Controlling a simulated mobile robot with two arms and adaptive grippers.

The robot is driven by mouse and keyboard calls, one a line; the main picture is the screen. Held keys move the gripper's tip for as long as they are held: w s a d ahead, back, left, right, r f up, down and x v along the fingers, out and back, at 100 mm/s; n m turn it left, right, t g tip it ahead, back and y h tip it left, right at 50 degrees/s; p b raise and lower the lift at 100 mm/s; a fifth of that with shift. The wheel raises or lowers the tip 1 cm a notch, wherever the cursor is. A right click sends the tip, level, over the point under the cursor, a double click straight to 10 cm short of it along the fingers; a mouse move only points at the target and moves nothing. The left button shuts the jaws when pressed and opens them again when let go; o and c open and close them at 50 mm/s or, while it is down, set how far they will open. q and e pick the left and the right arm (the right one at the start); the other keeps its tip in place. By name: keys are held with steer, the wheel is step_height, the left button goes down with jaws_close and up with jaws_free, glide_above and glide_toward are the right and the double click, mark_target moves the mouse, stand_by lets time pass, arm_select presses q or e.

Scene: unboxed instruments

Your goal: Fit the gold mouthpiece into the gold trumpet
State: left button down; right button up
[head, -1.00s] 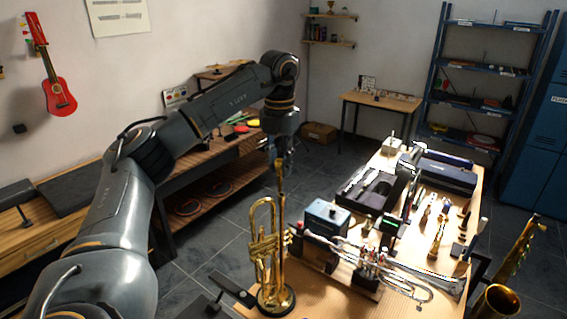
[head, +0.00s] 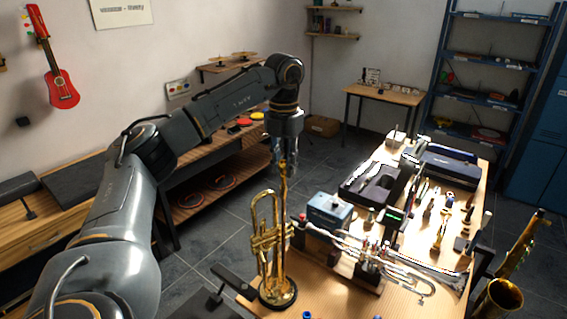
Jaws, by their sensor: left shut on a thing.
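The gold trumpet (head: 267,240) stands upright, bell down, on a dark round base at the near left corner of the workbench. My left gripper (head: 286,170) points down right above the trumpet's upper right tube. It is shut on a slim gold piece, which I take to be the gold mouthpiece (head: 284,179). The fingers hide much of this piece. Its lower end lines up with the trumpet's tube; I cannot tell whether it is touching or inside it. My right gripper is not in view.
On the workbench (head: 320,300), a silver trumpet-like instrument (head: 400,262), a blue box (head: 328,212), an open black case (head: 377,188) and several small parts lie right of the gold trumpet. A saxophone (head: 505,285) stands at the right. Floor is free behind.

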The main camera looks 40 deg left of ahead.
arm_select(q)
steer(key=shift+f+b, duration=0.4)
steer(key=shift+f, duration=0.4)
steer(key=c, duration=1.1)
jaws_free()
steer(key=shift+o, duration=0.2)
steer(key=shift+r, duration=0.1)
step_height(320, 180, up, 12)
